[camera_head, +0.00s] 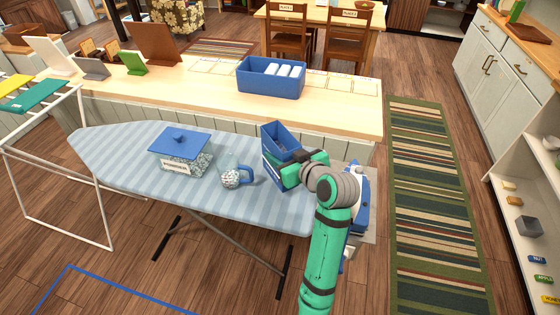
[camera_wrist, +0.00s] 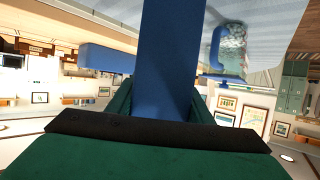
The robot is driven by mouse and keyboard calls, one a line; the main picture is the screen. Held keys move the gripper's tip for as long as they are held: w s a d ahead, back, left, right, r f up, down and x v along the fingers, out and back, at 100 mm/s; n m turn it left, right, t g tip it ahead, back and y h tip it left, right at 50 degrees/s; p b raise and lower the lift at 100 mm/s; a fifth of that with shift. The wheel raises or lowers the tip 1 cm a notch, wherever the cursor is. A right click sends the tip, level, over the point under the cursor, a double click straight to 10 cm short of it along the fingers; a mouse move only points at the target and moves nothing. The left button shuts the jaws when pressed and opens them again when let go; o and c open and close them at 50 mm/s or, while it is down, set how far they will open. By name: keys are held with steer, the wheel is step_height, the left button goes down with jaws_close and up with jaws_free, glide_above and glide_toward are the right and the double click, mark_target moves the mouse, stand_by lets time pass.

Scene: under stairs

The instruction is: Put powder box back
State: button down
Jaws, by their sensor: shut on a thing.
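My gripper (camera_head: 300,172) is shut on a blue open-topped box (camera_head: 281,138), which is tilted above the right part of the ironing board. In the wrist view the box (camera_wrist: 168,55) fills the gap between my gripper's fingers. Its contents are hard to make out. A clear box of pale granules (camera_head: 184,159) with a blue lid stands on the board to the left; its label is too small to read. A clear cup (camera_head: 231,176) with a blue handle and pale granules stands between them. It also shows in the wrist view (camera_wrist: 232,45).
The striped ironing board (camera_head: 120,150) is clear on its left. A blue-and-white object (camera_head: 358,192) lies at its right end, partly behind my arm. A wooden counter (camera_head: 205,92) behind holds a blue bin (camera_head: 271,86) with white items. A drying rack (camera_head: 100,170) stands left.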

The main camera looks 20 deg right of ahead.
steer(key=shift+w+f, duration=0.2)
steer(key=shift+w+a+f, duration=0.1)
steer(key=shift+w+f, duration=0.05)
steer(key=shift+f, duration=1.5)
steer(key=shift+f, duration=0.1)
steer(key=c, duration=0.9)
jaws_free()
steer(key=shift+f, duration=0.1)
steer(key=shift+r, duration=0.2)
steer(key=v, duration=1.2)
